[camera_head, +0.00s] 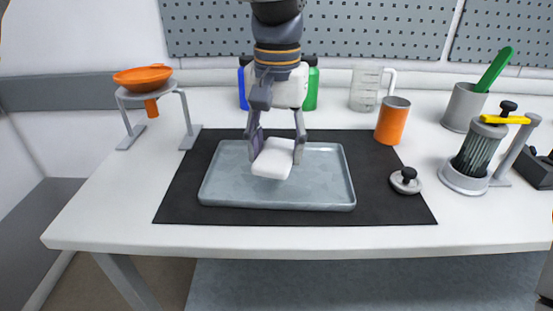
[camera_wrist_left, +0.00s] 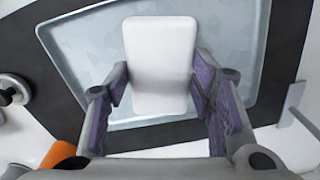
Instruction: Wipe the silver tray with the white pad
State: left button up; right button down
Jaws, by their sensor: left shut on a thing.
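The silver tray (camera_head: 325,185) lies flat on the black mat in the middle of the table; its surface looks mottled. My left gripper (camera_head: 276,152) comes down from above the tray and is shut on the white pad (camera_head: 273,162), one finger on each side. In the left wrist view the white pad (camera_wrist_left: 160,62) sits between the purple-lined fingers, over the tray (camera_wrist_left: 90,50). I cannot tell whether the pad touches the tray surface. My right gripper is not in view.
The black mat (camera_head: 185,195) surrounds the tray. At right stand an orange cup (camera_head: 392,122), a grey knobbed weight (camera_head: 405,181) and a drum agitator (camera_head: 475,155). A stand with an orange funnel (camera_head: 143,76) is at left. The table's front left is clear.

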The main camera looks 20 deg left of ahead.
pick_arm(q)
jog(key=shift+r, duration=1.05)
jog(key=shift+r, duration=1.5)
